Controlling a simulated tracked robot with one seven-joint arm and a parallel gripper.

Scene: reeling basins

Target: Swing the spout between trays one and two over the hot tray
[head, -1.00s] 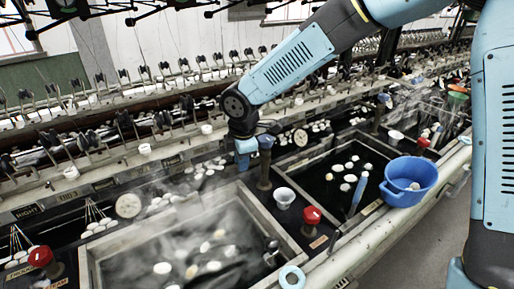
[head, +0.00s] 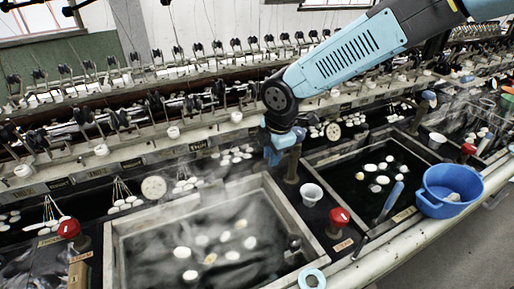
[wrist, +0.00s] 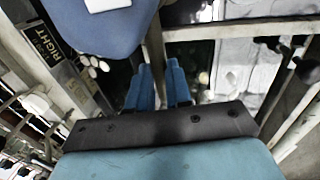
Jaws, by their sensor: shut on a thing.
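My gripper (head: 274,152) is at the top of the brown upright spout post (head: 292,167), which stands between two sunken trays. In the wrist view its blue fingers (wrist: 159,88) are shut on part of the spout (wrist: 154,45). The spout's arm is mostly hidden by my gripper and wrist. The left tray (head: 118,240) steams heavily over grey water with several pale cocoons, so it looks like the hot one. The right tray (head: 345,148) holds dark water, several white cocoons and a blue stick, with little steam.
A white cup (head: 312,193) and a red knob (head: 339,217) stand on the divider near the post. A blue basin (head: 448,190) sits at the right tray's front edge. Another red knob (head: 69,228) is at left. Reeling machinery runs along the back.

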